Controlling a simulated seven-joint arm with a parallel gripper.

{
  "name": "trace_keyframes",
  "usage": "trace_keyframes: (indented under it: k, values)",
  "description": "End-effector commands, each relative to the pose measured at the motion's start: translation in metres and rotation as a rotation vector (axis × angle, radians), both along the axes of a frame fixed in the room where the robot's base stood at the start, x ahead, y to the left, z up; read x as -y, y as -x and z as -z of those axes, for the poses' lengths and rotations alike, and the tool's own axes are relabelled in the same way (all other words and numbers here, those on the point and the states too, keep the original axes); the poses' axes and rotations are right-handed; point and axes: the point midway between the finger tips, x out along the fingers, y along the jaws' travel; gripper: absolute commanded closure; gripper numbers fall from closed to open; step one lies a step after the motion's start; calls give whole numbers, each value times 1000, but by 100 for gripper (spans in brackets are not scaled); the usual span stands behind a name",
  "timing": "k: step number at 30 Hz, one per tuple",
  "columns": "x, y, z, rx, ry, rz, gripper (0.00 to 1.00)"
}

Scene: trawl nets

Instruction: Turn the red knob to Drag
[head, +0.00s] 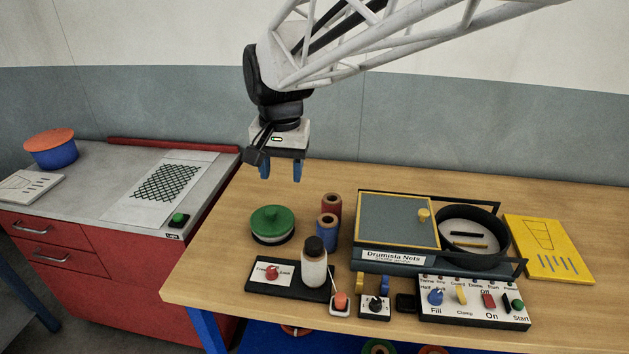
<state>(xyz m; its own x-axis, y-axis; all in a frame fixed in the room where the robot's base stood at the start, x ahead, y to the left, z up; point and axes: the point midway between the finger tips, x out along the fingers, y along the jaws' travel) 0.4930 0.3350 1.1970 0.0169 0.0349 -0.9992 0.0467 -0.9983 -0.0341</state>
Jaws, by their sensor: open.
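The red knob (271,272) sits on a white label plate on a low black panel (256,287) at the front left of the wooden table. Small words stand on either side of the knob, too small to read surely; I cannot make out the word Drag or tell where the knob points. My gripper (281,171) is open and empty, with blue fingertips pointing down. It hangs well above the table's back left part, behind and above the knob and touching nothing.
A dark-capped bottle (314,266) stands close right of the knob. A green-lidded tub (271,225) and red and blue spools (328,232) are behind. An orange-red button (340,302), a black knob box (375,305) and a control panel (474,303) line the front right.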

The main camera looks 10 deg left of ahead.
Motion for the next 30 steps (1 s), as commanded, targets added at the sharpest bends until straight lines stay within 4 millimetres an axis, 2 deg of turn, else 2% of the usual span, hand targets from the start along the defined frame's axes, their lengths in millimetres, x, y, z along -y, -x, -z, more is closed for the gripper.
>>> trace_keyframes:
  k: [4, 12, 20, 30]
  values:
    - [-19, -1, 4, -9, 3, -3, 47]
    - [-44, -1, 9, -18, 9, -6, 47]
    - [-43, -1, 60, -21, 11, -6, 47]
    - [-42, -1, 139, -22, 12, -6, 47]
